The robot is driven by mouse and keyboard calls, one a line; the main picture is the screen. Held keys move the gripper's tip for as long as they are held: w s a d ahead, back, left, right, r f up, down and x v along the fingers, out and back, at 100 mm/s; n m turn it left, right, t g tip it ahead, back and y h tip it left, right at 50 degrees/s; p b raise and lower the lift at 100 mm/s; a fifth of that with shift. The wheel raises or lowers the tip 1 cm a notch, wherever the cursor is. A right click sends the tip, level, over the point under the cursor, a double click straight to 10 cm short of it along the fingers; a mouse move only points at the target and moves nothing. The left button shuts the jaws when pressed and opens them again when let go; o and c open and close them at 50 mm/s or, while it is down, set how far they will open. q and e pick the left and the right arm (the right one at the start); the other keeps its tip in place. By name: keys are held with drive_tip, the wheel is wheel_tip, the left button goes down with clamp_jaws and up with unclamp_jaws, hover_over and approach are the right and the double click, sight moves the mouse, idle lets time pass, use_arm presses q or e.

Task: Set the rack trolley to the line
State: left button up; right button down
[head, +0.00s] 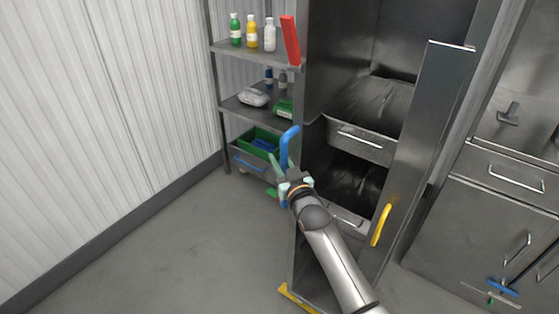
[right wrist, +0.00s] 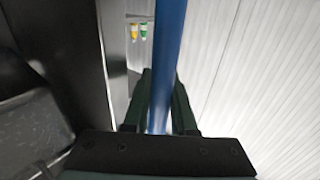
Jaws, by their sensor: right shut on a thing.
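A tall grey steel unit (head: 314,60), which seems to be the rack trolley, stands open in the middle of the head view with metal pans (head: 360,143) inside. A blue upright handle (head: 291,140) is at its left front edge. My right gripper (head: 283,180) is shut on this blue handle, low on it. In the right wrist view the blue bar (right wrist: 171,55) runs between the dark fingers (right wrist: 160,105). A yellow strip (head: 299,299) lies at the unit's foot; I cannot tell whether it is the line. My left gripper is not in view.
A shelf rack (head: 240,47) with bottles and boxes stands close on the left. A tall steel panel (head: 432,110) with a yellow handle (head: 381,225) is at the right, near steel cabinets (head: 475,215). The grey floor (head: 180,260) on the left is clear up to the ribbed wall.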

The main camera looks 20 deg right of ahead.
drive_tip(key=c, duration=0.7)
unclamp_jaws()
drive_tip(key=shift+c, duration=0.2)
drive_tip(key=s, duration=1.2)
drive_tip(key=shift+s+d, duration=0.25)
drive_tip(key=shift+d, duration=0.2)
drive_tip(key=s+a+f+n+g+y+p, duration=0.1)
drive_tip(key=s+f+g, duration=0.7)
drive_tip(key=s+f, duration=1.3)
drive_tip(key=s+a+p, duration=0.1)
drive_tip(key=s, duration=0.2)
drive_tip(key=shift+s+f+g, duration=0.35)
drive_tip(key=shift+f+g, duration=0.05)
